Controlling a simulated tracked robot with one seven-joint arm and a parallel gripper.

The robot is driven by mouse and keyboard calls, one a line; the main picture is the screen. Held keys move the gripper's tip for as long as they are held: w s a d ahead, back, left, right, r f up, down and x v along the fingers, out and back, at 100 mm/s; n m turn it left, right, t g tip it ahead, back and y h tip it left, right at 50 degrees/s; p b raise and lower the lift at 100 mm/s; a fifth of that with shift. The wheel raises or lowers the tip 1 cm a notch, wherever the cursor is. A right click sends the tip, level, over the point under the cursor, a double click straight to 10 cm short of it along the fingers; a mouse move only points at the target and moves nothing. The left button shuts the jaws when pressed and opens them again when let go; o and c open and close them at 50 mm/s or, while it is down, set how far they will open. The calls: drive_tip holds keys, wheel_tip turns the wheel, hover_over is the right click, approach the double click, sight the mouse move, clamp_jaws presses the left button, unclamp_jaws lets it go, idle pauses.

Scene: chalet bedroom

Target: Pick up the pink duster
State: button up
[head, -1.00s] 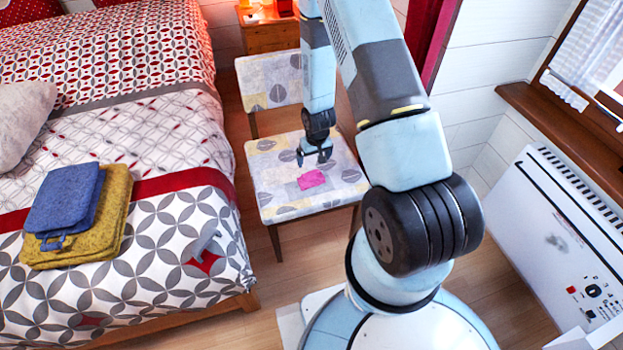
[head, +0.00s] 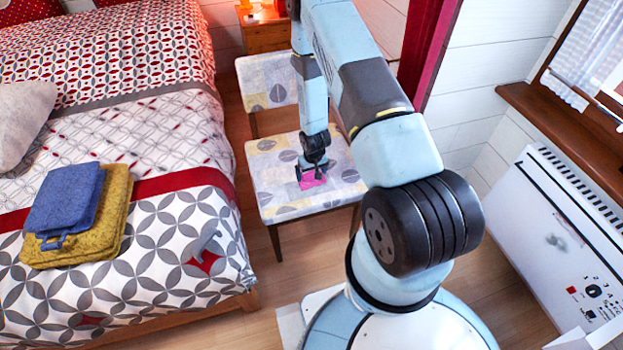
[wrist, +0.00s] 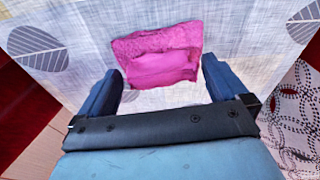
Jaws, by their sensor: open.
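The pink duster (head: 312,181) lies folded on the patterned seat of the chair (head: 280,205). In the wrist view the pink duster (wrist: 158,54) lies flat on the leaf-print cloth, just ahead of the fingers. My gripper (head: 311,174) is over the duster in the head view and hides part of it. In the wrist view my gripper (wrist: 162,84) is open, with one finger on each side of the duster's near edge. I cannot tell whether the fingertips touch the seat.
The bed (head: 150,175) stands left of the chair, with a blue towel (head: 65,200) and a yellow towel (head: 112,225) on it. The chair's backrest (head: 268,85) rises behind the seat. A white heater (head: 555,235) is at the right wall.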

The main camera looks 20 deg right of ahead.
drive_tip(key=shift+f, duration=0.45)
drive_tip(key=shift+c, duration=0.4)
drive_tip(key=c, duration=0.7)
drive_tip(key=shift+r, duration=0.1)
